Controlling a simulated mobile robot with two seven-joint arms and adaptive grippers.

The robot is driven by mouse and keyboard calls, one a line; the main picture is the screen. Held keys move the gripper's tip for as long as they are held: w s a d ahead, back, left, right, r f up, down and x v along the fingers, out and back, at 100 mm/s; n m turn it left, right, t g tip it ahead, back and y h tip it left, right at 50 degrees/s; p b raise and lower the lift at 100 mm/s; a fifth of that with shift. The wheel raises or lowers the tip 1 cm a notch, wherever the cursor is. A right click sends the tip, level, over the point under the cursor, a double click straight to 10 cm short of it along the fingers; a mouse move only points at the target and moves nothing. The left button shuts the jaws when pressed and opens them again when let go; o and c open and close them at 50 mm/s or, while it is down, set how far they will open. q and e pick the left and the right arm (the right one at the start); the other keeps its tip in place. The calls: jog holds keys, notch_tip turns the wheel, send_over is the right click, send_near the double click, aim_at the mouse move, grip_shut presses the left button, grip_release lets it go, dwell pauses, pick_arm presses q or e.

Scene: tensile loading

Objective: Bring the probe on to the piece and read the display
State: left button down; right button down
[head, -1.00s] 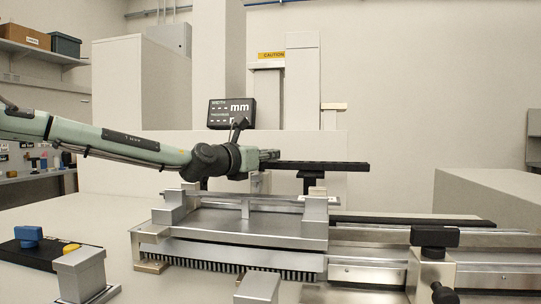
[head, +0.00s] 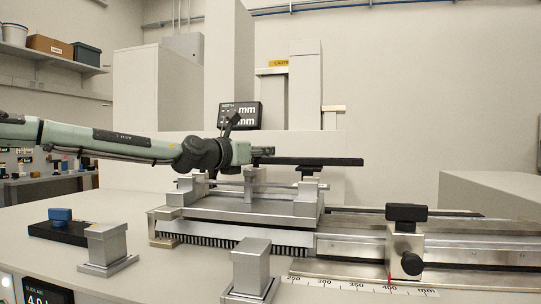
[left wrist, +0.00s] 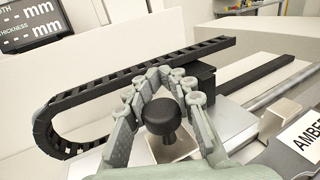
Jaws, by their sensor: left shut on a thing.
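The display (head: 240,116) stands behind the bench and shows dashes before "mm" for width; it also shows in the left wrist view (left wrist: 35,25), with dashes for width and thickness. My left gripper (head: 264,151) reaches the metal measuring rig from the left. In the left wrist view its fingers (left wrist: 158,85) close around a black round knob (left wrist: 162,116). A black cable chain (left wrist: 130,70) runs behind the fingers to a black block (left wrist: 202,82). I cannot tell which part is the probe's tip. A thin metal bar (head: 228,182) lies across the rig, perhaps the piece. My right gripper is not in view.
A slide with a black handle (head: 406,213) stands right, over a ruler (head: 345,285). Metal posts (head: 251,265) and (head: 107,243) stand in front. A blue-knobbed black block (head: 60,222) is left. Another small display (head: 45,291) is cut off at lower left.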

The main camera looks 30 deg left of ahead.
aim_at(253, 172)
pick_arm(q)
jog(key=shift+s, duration=0.1)
jog(key=c, duration=1.3)
grip_release()
jog(key=s, duration=0.3)
jog(key=s+a, duration=0.1)
jog(key=s, duration=0.7)
jog(key=shift+a+r, duration=0.1)
jog(key=shift+a, duration=0.1)
jog(key=shift+s+a, duration=0.1)
jog(key=shift+s, duration=0.35)
jog(key=shift+f, duration=0.2)
